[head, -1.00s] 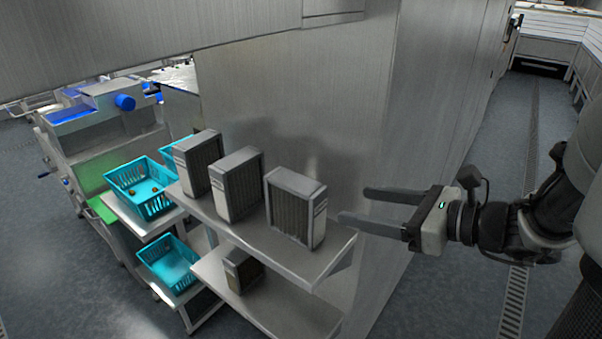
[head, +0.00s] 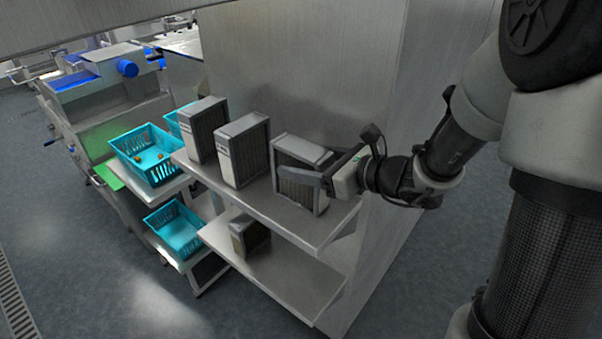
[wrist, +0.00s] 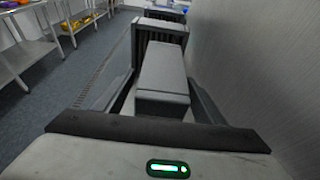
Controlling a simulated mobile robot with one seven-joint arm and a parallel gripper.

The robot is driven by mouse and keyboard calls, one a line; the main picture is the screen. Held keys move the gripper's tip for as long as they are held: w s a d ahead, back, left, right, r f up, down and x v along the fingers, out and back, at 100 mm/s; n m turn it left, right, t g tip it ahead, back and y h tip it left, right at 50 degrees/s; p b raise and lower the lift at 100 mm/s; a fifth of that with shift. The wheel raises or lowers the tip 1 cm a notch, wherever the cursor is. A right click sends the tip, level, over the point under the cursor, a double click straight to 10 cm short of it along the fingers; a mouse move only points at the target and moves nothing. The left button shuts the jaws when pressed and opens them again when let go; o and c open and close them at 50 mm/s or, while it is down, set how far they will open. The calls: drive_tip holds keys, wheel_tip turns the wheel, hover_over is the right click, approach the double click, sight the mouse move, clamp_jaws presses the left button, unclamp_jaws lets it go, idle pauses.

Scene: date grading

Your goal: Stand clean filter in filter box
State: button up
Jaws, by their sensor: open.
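Three upright grey filter units with dark pleated faces stand in a row on the upper steel shelf: a left one (head: 208,132), a middle one (head: 243,152) and a right one (head: 298,190). I cannot tell which is the clean filter, or whether any is the filter box. My gripper (head: 300,170) is open at the right unit, with one finger across its pleated front and the other hidden behind it. In the wrist view, the right unit's pale top (wrist: 163,72) lies between my open fingers (wrist: 160,82), with gaps at both sides.
A smaller brownish filter unit (head: 249,236) stands on the lower shelf (head: 285,275). Turquoise baskets (head: 150,165) stand on a rack at the left, beside a machine (head: 105,100) with blue parts. A steel wall (head: 300,80) rises close behind the shelf. The floor at front left is clear.

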drive_tip(key=shift+w+a+f, duration=0.2)
drive_tip(key=shift+w+a, duration=0.15)
drive_tip(key=c, duration=1.4)
